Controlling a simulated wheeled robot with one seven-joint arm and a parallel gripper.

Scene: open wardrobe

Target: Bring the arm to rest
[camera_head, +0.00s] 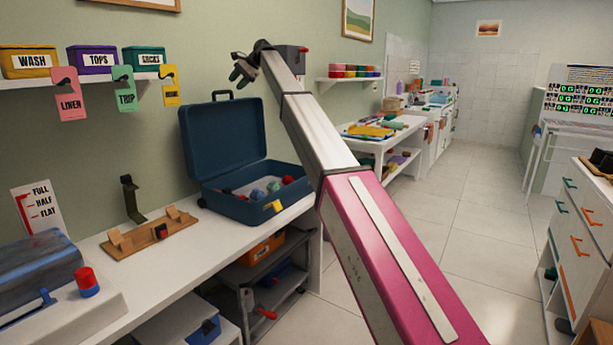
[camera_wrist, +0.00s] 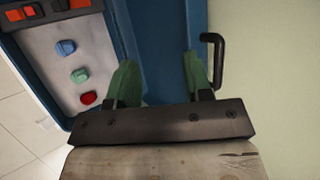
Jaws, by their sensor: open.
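My arm (camera_head: 305,125) reaches up and away from the lower right, a pink link leading to a grey one. My gripper (camera_head: 240,73) is at its far end, above the open blue suitcase (camera_head: 187,135) and near its raised lid. In the wrist view the two green fingers of my gripper (camera_wrist: 160,80) stand apart with nothing between them. The suitcase (camera_wrist: 158,30) and its black handle (camera_wrist: 217,60) show beyond the fingers. Small coloured items, among them a blue one (camera_wrist: 65,48), a green one (camera_wrist: 80,75) and a red one (camera_wrist: 88,98), lie inside the suitcase.
A wooden stand (camera_head: 150,232) and a red-topped button (camera_head: 87,282) are on the white bench left of the suitcase. A shelf with labelled boxes (camera_head: 92,60) hangs on the wall. A white drawer unit (camera_head: 580,235) stands at right. The tiled floor (camera_head: 480,210) between is clear.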

